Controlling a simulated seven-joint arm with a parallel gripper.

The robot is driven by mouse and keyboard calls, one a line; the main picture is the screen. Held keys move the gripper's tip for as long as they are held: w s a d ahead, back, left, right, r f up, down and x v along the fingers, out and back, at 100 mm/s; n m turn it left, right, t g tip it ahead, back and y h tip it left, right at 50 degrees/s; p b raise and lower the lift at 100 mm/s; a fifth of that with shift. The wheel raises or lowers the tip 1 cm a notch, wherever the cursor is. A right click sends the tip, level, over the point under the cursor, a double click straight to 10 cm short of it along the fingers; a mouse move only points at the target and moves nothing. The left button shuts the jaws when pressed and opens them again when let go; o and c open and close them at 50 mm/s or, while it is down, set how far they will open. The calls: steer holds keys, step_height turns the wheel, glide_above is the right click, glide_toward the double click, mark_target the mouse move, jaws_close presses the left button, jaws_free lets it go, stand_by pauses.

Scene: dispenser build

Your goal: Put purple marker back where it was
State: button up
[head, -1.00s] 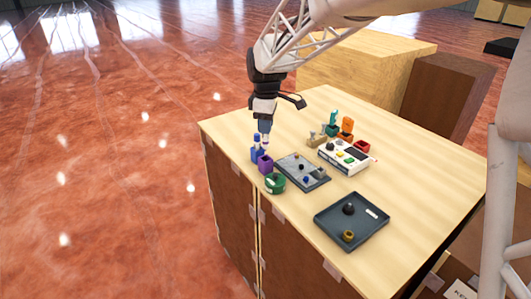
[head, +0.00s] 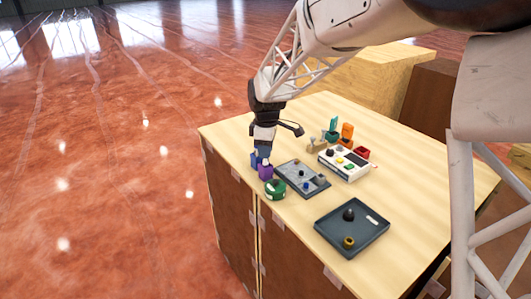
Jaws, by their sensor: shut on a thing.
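My gripper (head: 264,156) points down at the left edge of the wooden table and is shut on the purple marker, which is mostly hidden by the fingers. It is directly above the small purple holder (head: 265,172), close to its top. I cannot tell whether the marker's tip is inside the holder or only over it. A blue holder (head: 254,160) stands just behind and left of the purple one, partly covered by the gripper.
A green round holder (head: 275,190) stands in front of the purple one. A grey tray (head: 312,190) with small parts lies to the right. Beyond it are a white device (head: 346,169) and orange (head: 347,132) and red (head: 362,152) holders. A dark tray (head: 332,233) lies at the front.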

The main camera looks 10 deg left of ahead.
steer(key=shift+f, duration=0.65)
steer(key=shift+f, duration=0.15)
steer(key=o, duration=0.8)
steer(key=shift+o, duration=0.2)
step_height(320, 180, up, 12)
steer(key=shift+d+r, duration=0.1)
steer(key=shift+r, duration=0.05)
stand_by(0.5)
steer(key=shift+d, duration=0.1)
